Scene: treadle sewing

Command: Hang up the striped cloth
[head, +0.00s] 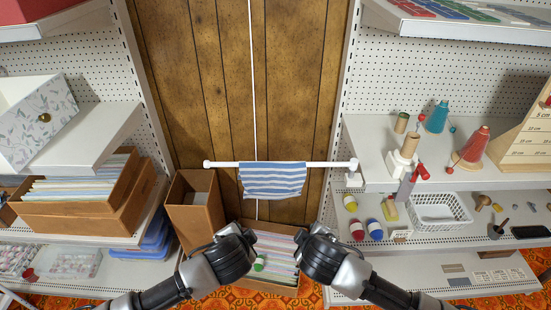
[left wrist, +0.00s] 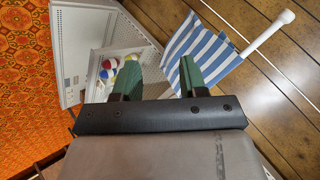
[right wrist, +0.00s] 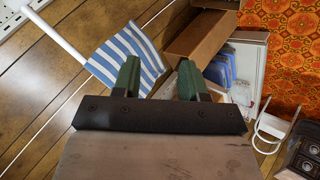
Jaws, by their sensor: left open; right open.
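The blue-and-white striped cloth (head: 272,180) hangs folded over a white horizontal rail (head: 220,164) in front of the brown wood panelling. It also shows in the left wrist view (left wrist: 205,52) and in the right wrist view (right wrist: 128,55). My left gripper (left wrist: 155,75) is open, with its green fingers apart and nothing held. My right gripper (right wrist: 158,80) is open and empty too. In the head view both grippers are below the cloth, one on either side and apart from it; their fingertips are hidden there.
White pegboard shelves stand on both sides. The right shelf holds thread cones (head: 438,117) and a white basket (head: 440,211). A wooden box (head: 195,214) and a box of papers (head: 276,247) stand below the rail. A wooden tray of papers (head: 80,205) sits on the left shelf.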

